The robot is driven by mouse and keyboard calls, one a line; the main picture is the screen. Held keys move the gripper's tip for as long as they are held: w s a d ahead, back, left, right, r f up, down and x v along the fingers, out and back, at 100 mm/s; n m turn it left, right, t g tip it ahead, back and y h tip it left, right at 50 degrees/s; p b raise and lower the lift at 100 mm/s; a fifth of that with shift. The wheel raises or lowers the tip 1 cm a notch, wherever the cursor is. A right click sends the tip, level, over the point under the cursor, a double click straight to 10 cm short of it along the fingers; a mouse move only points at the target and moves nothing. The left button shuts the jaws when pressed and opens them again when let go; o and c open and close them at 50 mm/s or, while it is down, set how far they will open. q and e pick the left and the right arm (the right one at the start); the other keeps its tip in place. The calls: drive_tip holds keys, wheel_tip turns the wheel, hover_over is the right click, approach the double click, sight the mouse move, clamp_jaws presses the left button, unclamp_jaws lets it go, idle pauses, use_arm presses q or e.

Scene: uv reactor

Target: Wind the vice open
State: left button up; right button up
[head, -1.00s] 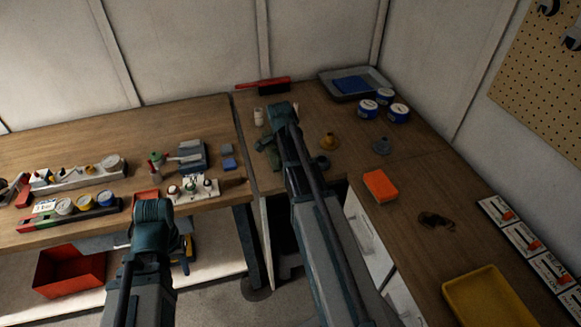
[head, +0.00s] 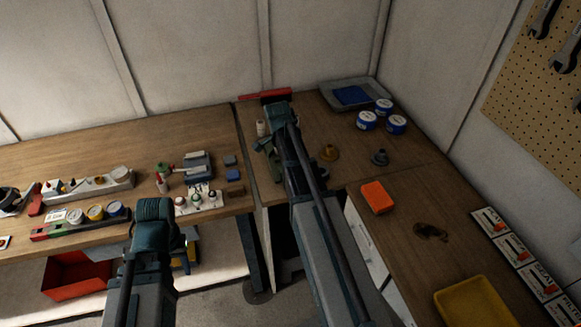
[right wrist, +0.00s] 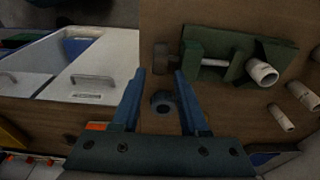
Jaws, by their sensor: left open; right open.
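The green vice (right wrist: 219,55) shows in the right wrist view, on the wooden bench near its front edge. Its screw runs between green blocks, with a brown round end on the left. A white pipe (right wrist: 262,73) is at its right block; whether it is gripped I cannot tell. In the head view a part of the vice (head: 265,147) shows beside my right forearm, which hides the rest. My right gripper (right wrist: 157,76) is open and empty, its fingers apart below the vice, over the bench. My left gripper (head: 184,252) is open, mostly hidden behind its own wrist, low before the left bench.
A dark ring (right wrist: 162,103) appears between my right fingers, apart from them. Loose white pipes (right wrist: 304,97) are to the right. An orange block (head: 377,197), yellow tray (head: 480,302) and blue-lidded tins (head: 396,124) stand on the right bench. The left bench holds gauges and small tools.

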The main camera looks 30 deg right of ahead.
wheel_tip(320, 180, up, 8)
drive_tip(key=a+p, duration=0.1)
drive_tip(key=p, duration=0.5)
drive_tip(key=shift+f, duration=0.2)
drive_tip(key=shift+w, duration=0.1)
drive_tip(key=shift+y, duration=0.8)
drive_tip(key=f+b, duration=0.8)
drive_tip(key=d+f+b, duration=0.1)
drive_tip(key=f+b, duration=0.3)
drive_tip(key=f, duration=0.1)
drive_tip(key=shift+r, duration=0.1)
clamp_jaws()
